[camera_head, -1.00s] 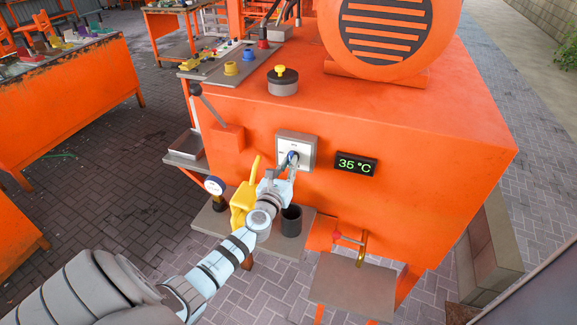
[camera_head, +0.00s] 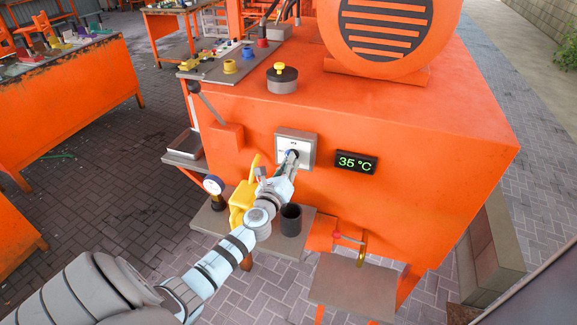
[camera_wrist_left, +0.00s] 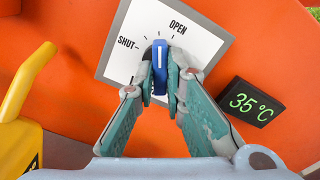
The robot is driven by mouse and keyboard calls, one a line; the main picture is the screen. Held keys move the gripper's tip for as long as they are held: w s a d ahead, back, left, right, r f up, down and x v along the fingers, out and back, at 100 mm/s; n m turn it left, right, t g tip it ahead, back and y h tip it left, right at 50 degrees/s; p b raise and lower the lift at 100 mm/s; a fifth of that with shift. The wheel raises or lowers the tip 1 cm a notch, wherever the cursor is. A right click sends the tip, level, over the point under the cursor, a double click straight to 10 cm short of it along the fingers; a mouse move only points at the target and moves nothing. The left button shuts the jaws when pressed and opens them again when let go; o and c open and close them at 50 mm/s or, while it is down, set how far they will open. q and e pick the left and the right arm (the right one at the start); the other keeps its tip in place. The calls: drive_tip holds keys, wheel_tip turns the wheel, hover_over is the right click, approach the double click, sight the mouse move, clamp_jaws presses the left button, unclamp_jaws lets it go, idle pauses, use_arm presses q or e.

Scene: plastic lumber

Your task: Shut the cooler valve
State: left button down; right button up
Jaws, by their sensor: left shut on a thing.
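The cooler valve is a blue handle (camera_wrist_left: 160,72) on a white plate (camera_wrist_left: 118,62) marked SHUT on the left and OPEN at the top. The plate (camera_head: 282,139) is fixed to the front of the orange machine. My left gripper (camera_wrist_left: 160,76) is shut on the blue handle, a finger on each side. In the wrist view the handle stands upright, between the SHUT and OPEN marks. In the head view my left gripper (camera_head: 291,160) reaches the plate and mostly hides the handle. My right gripper is not in view.
A display (camera_head: 356,162) reading 35 °C is right of the plate. A yellow object (camera_head: 241,204), a dark cup (camera_head: 291,220) and a gauge (camera_head: 214,185) are near the shelf below. A red-handled tap (camera_head: 337,236) is lower right. A grey lever (camera_head: 208,104) is at left.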

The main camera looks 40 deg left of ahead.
use_arm(q)
drive_tip(key=n+b, duration=0.4)
drive_tip(key=n, duration=0.8)
idle(0.5)
drive_tip(key=c, duration=1.7)
unclamp_jaws()
drive_tip(key=shift+o, duration=0.2)
drive_tip(key=shift+s, duration=0.15)
drive_tip(key=v, duration=1.2)
